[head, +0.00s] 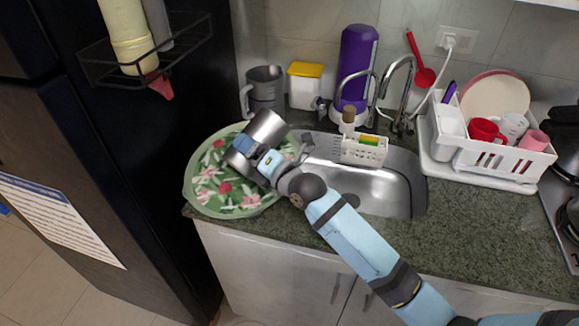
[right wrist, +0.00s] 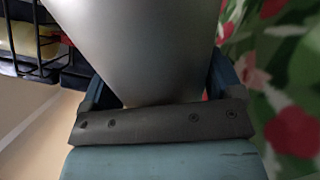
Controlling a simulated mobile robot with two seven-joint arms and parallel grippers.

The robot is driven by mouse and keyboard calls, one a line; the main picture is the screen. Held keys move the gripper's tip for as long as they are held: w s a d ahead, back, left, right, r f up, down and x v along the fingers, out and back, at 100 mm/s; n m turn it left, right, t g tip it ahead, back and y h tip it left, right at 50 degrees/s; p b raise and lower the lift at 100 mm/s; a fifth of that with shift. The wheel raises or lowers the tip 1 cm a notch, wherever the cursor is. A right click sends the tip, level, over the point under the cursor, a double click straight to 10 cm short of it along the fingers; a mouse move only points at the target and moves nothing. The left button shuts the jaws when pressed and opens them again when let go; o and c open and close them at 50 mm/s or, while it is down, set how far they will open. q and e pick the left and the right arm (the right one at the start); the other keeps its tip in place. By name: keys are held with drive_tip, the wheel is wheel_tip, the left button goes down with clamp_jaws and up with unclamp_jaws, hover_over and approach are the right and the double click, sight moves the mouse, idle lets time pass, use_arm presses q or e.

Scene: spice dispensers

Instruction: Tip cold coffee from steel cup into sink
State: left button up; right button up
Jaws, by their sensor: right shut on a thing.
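The steel cup (head: 267,126) is in my right gripper (head: 258,158), which is shut around its side. The cup appears tilted in the head view, above the green floral tray; I cannot see inside it. In the right wrist view the cup's smooth grey wall (right wrist: 140,50) fills the space between the fingers (right wrist: 155,95). The steel sink (head: 385,192) lies to the right of the cup, partly hidden behind my right forearm. My left gripper is not in view.
The green floral tray (head: 205,190) lies left of the sink, beside the black fridge (head: 110,130). Behind are a grey jug (head: 265,88), a yellow-lidded container (head: 305,85), a purple bottle (head: 358,60) and the faucet (head: 402,85). A white dish rack (head: 490,165) stands at right.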

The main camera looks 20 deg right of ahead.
drive_tip(key=shift+m, duration=0.8)
drive_tip(key=shift+w+d+m, duration=0.45)
drive_tip(key=shift+d+m, duration=0.35)
drive_tip(key=shift+m, duration=0.2)
idle(0.6)
drive_tip(key=shift+w+d+m+h+p, duration=0.1)
drive_tip(key=shift+d+m+h+p, duration=0.1)
drive_tip(key=shift+m+p, duration=0.4)
drive_tip(key=shift+w+d+m+h+p, duration=0.1)
drive_tip(key=shift+d+m+p, duration=0.15)
drive_tip(key=shift+m, duration=0.65)
idle(0.9)
